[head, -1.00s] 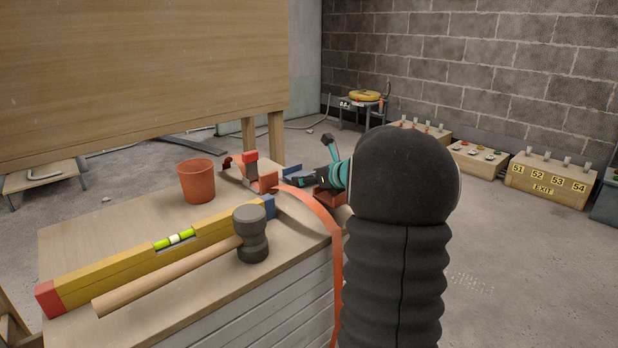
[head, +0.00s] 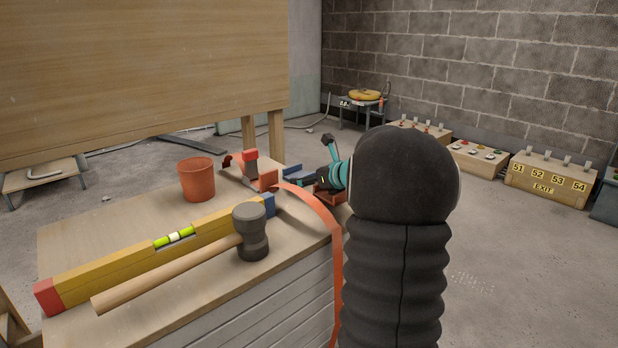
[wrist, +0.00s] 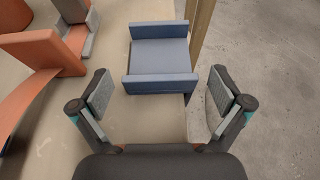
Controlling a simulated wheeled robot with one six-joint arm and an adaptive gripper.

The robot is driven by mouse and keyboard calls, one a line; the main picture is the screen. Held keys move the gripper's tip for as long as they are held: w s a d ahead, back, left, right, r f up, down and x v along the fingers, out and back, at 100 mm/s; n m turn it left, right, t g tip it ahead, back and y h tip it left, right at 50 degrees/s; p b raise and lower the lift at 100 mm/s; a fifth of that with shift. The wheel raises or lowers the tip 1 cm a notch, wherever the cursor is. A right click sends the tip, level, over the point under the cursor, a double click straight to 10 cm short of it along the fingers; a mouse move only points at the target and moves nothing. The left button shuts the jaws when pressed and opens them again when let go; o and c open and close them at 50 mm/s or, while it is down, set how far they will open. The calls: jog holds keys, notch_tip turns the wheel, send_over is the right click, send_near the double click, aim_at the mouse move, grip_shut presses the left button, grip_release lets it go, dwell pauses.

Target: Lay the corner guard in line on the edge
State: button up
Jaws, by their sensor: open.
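The blue corner guard (wrist: 158,65), a short channel with two raised sides, lies on the bench (wrist: 150,125) by its edge in the wrist view. It also shows small in the head view (head: 292,171), beyond the orange strap. My gripper (wrist: 161,90) is open and empty, with one finger to each side of the guard's near end. I cannot tell its height above the guard. In the head view my gripper (head: 322,182) is small and partly hidden by my arm.
An orange strap (head: 318,208) arches over the bench edge beside a red-orange fitting (head: 262,178). A pot (head: 196,179), a yellow level (head: 130,262) and a mallet (head: 250,232) occupy the bench. Open floor (head: 520,270) lies to the right.

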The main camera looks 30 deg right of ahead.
notch_tip(320, 180, up, 10)
dwell(0.6)
